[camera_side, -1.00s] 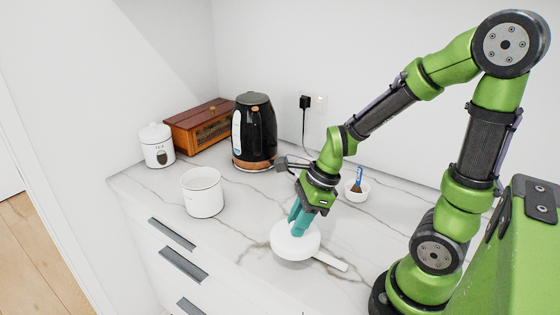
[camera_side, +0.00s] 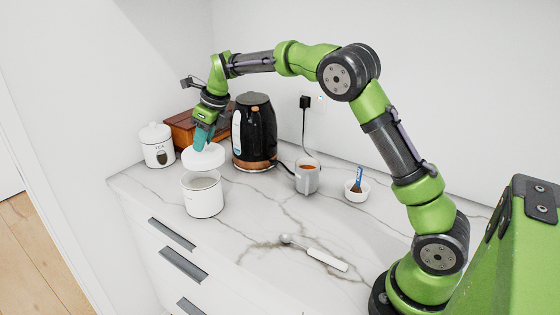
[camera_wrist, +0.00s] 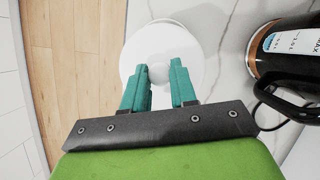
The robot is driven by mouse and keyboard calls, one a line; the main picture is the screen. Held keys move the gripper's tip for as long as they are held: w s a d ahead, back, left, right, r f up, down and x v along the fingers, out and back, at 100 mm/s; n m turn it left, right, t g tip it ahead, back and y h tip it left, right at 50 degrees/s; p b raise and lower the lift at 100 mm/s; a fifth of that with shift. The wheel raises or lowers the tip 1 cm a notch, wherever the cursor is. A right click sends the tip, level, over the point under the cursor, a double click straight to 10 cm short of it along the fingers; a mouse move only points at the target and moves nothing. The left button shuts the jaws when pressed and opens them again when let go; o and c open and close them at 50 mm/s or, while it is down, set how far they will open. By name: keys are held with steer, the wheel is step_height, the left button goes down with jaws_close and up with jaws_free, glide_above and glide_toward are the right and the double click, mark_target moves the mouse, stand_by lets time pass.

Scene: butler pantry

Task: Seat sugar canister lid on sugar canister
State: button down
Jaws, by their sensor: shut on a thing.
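The sugar canister (camera_side: 203,198) is a white open-topped pot near the counter's front edge in the side view. The white round sugar canister lid (camera_side: 204,158) is held just above it, apart from the rim, with the open mouth showing below. My gripper (camera_side: 203,144), with teal fingers, is shut on the lid from above. In the wrist view the lid (camera_wrist: 162,34) lies beneath my fingertips (camera_wrist: 160,72) and its knob is between them. The canister is hidden below the lid in the wrist view.
A black kettle (camera_side: 255,135) stands close to the right of the lid. A lidded tea canister (camera_side: 157,147) and a wooden box (camera_side: 183,131) are behind left.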

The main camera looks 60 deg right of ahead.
mark_target(199, 156)
steer(key=shift+w+a+r+m, duration=0.1)
steer(key=shift+w+a+m, duration=0.05)
steer(key=shift+w, duration=0.4)
steer(key=shift+w+a+r+m, duration=0.1)
steer(key=shift+w+m, duration=0.05)
steer(key=shift+w, duration=0.4)
steer(key=shift+f, duration=2.25)
steer(key=shift+f, duration=1)
steer(key=shift+c, duration=1.7)
jaws_free()
steer(key=shift+r, duration=0.1)
steer(key=shift+r, duration=3.45)
